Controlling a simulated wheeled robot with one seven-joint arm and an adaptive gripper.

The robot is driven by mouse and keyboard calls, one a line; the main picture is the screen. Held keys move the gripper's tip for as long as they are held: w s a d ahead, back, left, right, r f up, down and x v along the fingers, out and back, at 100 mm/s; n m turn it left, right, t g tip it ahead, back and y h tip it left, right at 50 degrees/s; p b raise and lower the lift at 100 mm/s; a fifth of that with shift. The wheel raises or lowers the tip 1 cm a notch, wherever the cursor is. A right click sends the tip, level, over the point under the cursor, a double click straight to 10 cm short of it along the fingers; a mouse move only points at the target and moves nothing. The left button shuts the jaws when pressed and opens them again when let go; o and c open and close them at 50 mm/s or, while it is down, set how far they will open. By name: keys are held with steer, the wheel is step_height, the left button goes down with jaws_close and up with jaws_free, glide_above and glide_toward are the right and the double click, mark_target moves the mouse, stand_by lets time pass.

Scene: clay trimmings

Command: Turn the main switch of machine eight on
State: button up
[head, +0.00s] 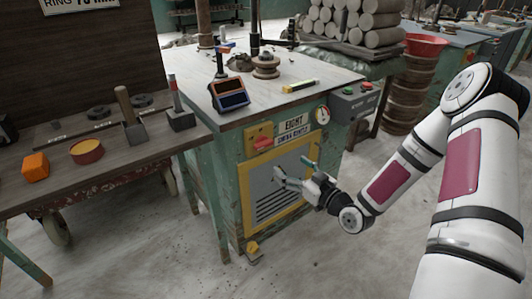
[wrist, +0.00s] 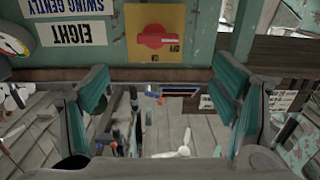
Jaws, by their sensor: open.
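Machine eight (head: 228,165) is a green cabinet with an "EIGHT" sign (head: 293,123) on its front. Its main switch is a red handle (head: 263,143) on a yellow plate (head: 252,132), left of the sign. In the wrist view, which is upside down, the red handle (wrist: 153,40) lies crosswise on its plate, one end towards a small label that looks like "OFF". My gripper (head: 294,168) is open and empty, in front of the cabinet, below and right of the switch. In the wrist view my gripper (wrist: 161,92) has its fingers wide apart, with the switch beyond them, untouched.
A round gauge (head: 322,115) sits right of the sign, and a grey button box (head: 355,101) is further right. A yellow-framed vent (head: 275,206) lies below. A wooden bench (head: 60,189) with tools stands close on the left.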

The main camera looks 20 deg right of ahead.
mark_target(266, 146)
steer(key=b+x, duration=0.2)
steer(key=x, duration=1.1)
steer(key=shift+w+r, duration=0.15)
steer(key=shift+w, duration=0.2)
steer(key=c, duration=1.2)
